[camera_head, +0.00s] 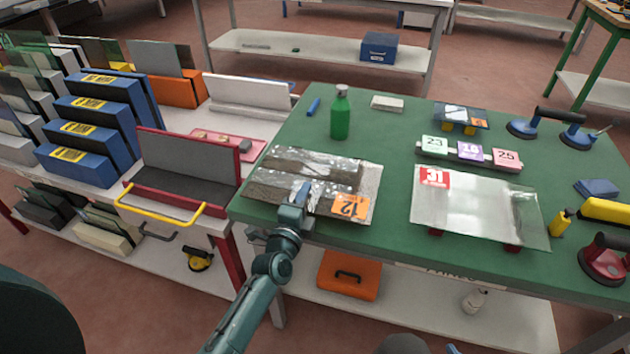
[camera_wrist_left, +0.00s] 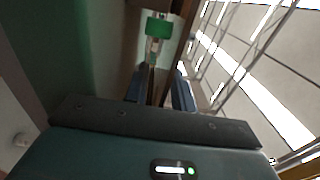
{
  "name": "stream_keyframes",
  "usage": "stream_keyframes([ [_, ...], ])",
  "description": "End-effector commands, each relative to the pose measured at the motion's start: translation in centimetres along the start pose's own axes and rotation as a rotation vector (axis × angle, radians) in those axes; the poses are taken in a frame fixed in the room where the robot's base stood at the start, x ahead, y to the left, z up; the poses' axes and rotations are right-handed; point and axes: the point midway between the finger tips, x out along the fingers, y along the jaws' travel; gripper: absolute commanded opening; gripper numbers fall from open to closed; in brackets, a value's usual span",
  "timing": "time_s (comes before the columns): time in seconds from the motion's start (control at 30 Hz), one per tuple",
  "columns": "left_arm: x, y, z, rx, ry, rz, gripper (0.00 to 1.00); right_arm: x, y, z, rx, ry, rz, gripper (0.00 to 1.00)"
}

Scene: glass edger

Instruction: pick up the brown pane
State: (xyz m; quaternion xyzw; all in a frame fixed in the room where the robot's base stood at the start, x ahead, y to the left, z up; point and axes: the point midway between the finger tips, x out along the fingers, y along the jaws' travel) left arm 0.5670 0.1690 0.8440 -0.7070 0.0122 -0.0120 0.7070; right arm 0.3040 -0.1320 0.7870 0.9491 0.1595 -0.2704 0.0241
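The pane that best fits the brown pane (camera_head: 268,190) is a glossy brownish-grey sheet with an orange "12" label, lying at the left end of the green table (camera_head: 395,125). Strong reflections blur its surface, and it lies on or over a speckled area. My left gripper (camera_head: 296,203) is at its near edge, with its fingers reaching that edge. In the left wrist view, the left gripper (camera_wrist_left: 163,90) has its two bluish fingers apart, with a thin brown edge-on strip (camera_wrist_left: 153,82) between them. Contact is unclear. My right gripper is not in view.
A clear pane labelled "31" (camera_head: 475,205) rests on supports to the right. A green bottle (camera_head: 340,116) stands behind the brownish pane; it also shows in the left wrist view (camera_wrist_left: 158,27). Numbered tags (camera_head: 470,151) and suction cups (camera_head: 523,128) are farther right. A red-ended rack (camera_head: 185,165) stands left.

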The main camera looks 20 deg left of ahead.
Motion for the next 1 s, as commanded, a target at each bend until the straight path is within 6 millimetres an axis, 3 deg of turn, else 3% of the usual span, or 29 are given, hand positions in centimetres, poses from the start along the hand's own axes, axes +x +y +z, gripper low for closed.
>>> stream_keyframes([
  [0.3,-0.04,0.01,-0.01,0.0,0.0,0.0,0.0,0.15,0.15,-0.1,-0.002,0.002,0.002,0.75],
  [1.0,-0.04,0.02,0.0,0.0,0.0,0.0,0.0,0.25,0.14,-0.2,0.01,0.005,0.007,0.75],
])
